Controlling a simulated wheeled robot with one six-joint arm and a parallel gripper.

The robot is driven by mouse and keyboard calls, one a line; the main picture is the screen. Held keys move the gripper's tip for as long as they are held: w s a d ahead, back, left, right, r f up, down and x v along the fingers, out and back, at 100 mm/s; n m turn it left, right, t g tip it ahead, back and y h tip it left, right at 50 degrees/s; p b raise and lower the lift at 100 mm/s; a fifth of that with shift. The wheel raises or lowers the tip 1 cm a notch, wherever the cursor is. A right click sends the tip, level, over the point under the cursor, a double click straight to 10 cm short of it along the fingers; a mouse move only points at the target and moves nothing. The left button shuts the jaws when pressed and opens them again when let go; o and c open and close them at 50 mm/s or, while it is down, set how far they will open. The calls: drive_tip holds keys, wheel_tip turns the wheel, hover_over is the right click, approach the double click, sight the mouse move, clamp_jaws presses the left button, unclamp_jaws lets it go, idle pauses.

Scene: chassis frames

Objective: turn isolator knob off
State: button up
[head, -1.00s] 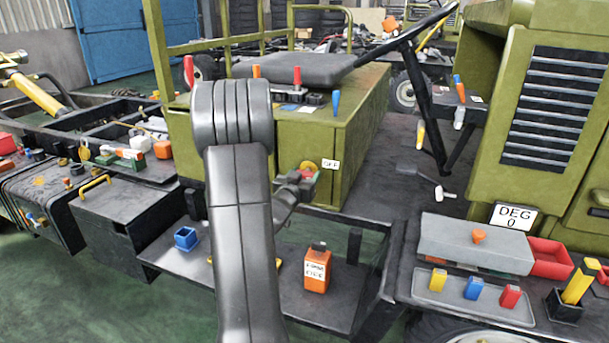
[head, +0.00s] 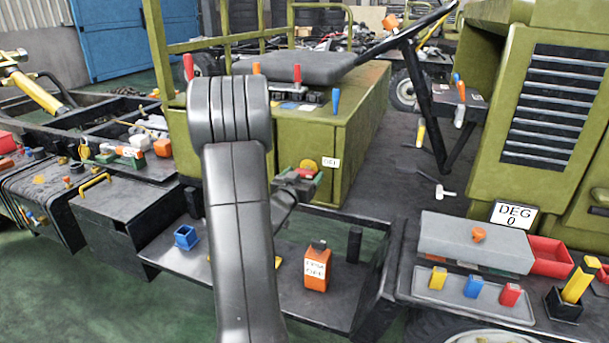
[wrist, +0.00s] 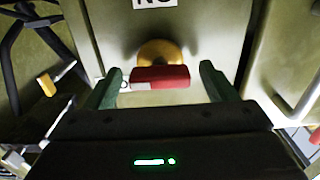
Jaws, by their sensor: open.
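The isolator knob has a red bar handle (wrist: 160,77) in front of a yellow round base (wrist: 160,53) on the green panel in the wrist view. In the head view the yellow base (head: 309,164) shows on the side of the green seat box, beside a small white label (head: 329,163). My gripper (wrist: 160,88) is open, with one green finger to the left and one to the right of the red handle. Gaps show between the fingers and the handle. In the head view my gripper (head: 300,178) is at the knob, partly hidden by my arm.
Below the knob, an orange box (head: 317,270) and a blue open cup (head: 186,238) stand on the dark side platform. A black steering column (head: 430,110) rises to the right.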

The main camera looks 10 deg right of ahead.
drive_tip(key=v, duration=1.2)
drive_tip(key=shift+s+a, duration=0.2)
drive_tip(key=shift+s, duration=0.05)
drive_tip(key=x, duration=1.4)
drive_tip(key=shift+s, duration=0.1)
drive_tip(key=shift+s, duration=0.1)
